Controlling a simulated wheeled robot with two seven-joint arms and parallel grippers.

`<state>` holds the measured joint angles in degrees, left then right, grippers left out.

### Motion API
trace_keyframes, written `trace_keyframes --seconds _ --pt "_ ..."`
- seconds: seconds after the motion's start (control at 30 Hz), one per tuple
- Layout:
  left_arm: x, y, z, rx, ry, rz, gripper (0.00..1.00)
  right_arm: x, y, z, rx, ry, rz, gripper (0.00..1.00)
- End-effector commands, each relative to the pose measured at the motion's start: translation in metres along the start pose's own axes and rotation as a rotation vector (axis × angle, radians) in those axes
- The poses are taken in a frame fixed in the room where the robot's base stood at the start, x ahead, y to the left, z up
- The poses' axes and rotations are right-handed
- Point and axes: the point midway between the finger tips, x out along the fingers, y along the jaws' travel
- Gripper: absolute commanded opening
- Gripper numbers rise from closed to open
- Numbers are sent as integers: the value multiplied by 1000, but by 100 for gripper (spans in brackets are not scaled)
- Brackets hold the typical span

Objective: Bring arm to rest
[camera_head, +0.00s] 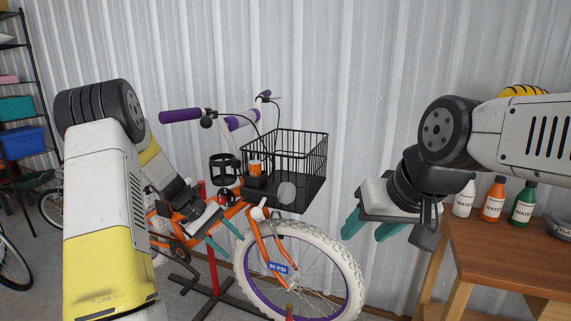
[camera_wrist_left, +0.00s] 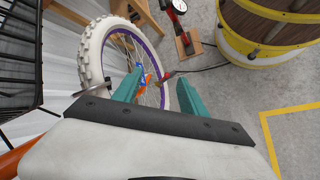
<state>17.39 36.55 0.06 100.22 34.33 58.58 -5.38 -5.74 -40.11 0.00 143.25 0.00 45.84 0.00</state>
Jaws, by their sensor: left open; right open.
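My left gripper (camera_head: 226,238) is open and empty, beside the orange frame of the bicycle (camera_head: 262,232) and left of its front wheel. In the left wrist view its teal fingers (camera_wrist_left: 158,92) are spread apart, with the white-tyred wheel (camera_wrist_left: 92,60) beyond them. My right gripper (camera_head: 370,229) is open and empty. It hangs in front of the corrugated wall, right of the bicycle's basket (camera_head: 300,160) and left of the bottles.
A wooden table (camera_head: 500,245) at right holds white (camera_head: 464,198), orange (camera_head: 492,200) and green (camera_head: 523,204) bottles. A red stand (camera_head: 212,260) is under the bicycle. Shelving (camera_head: 18,110) stands at far left. The left wrist view shows a gauge (camera_wrist_left: 180,7) and a yellow-banded barrel (camera_wrist_left: 265,28).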

Motion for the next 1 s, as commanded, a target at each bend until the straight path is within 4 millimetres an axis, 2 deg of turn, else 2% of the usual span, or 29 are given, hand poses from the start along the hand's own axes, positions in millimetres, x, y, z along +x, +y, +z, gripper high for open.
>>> trace_keyframes --seconds 0.03,0.2,0.43,0.6,0.8,1.0 --pt "-18 12 19 50 32 -25 50 0 0 0 0 0 0 50" --pt "-65 34 82 205 132 -111 50 0 0 0 0 0 0 50" --pt "-110 42 162 396 272 -202 50 0 0 0 0 0 0 50" --pt "-134 34 216 531 383 -252 50 0 0 0 0 0 0 50" --pt "-151 13 272 691 528 -300 50 0 0 0 0 0 0 50" --pt "-156 -6 300 787 623 -323 50 0 0 0 0 0 0 50"
